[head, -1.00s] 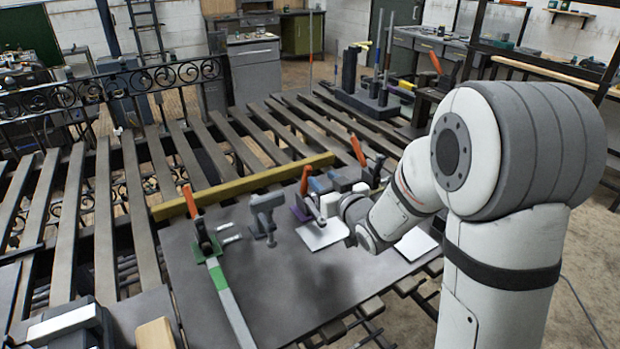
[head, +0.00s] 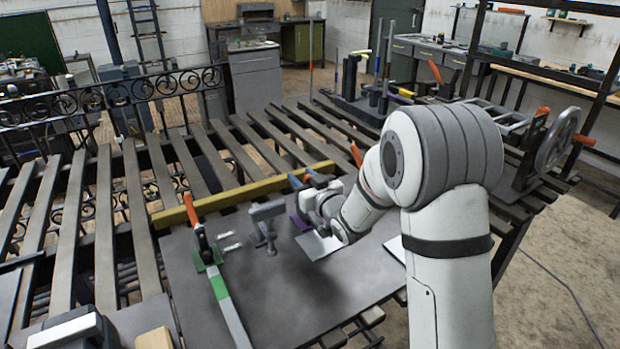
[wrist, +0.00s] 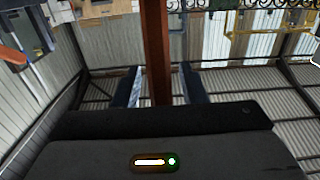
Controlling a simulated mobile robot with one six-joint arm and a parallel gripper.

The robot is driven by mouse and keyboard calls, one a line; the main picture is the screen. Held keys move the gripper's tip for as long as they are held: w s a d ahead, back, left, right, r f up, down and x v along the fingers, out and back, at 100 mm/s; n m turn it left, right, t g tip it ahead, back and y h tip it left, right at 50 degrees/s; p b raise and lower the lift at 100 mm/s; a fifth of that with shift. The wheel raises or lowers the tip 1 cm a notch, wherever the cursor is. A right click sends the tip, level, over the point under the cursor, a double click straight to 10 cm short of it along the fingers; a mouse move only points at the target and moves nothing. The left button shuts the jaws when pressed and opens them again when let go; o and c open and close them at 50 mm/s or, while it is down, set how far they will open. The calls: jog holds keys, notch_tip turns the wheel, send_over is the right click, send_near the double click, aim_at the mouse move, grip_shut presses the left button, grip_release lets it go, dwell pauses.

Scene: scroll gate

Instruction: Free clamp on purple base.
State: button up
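The purple base (head: 300,221) shows as a small strip beside a white plate (head: 318,244) on the grey table. Most of its clamp is hidden behind my gripper (head: 306,180) in the head view. In the wrist view, a red-brown bar, likely the clamp's handle (wrist: 156,45), runs upright between the two dark blue fingers of my gripper (wrist: 160,87). The fingers are apart, with a gap to the bar at the right; contact at the left is unclear. The clamp's jaw and its hold on the plate are hidden.
A green-based clamp (head: 206,256) with an orange handle stands at the left by a green-striped bar (head: 222,290). A grey post fixture (head: 267,222) stands close left of my gripper. A yellow beam (head: 240,194) lies behind. The table's front middle is clear.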

grip_shut()
dwell(0.4)
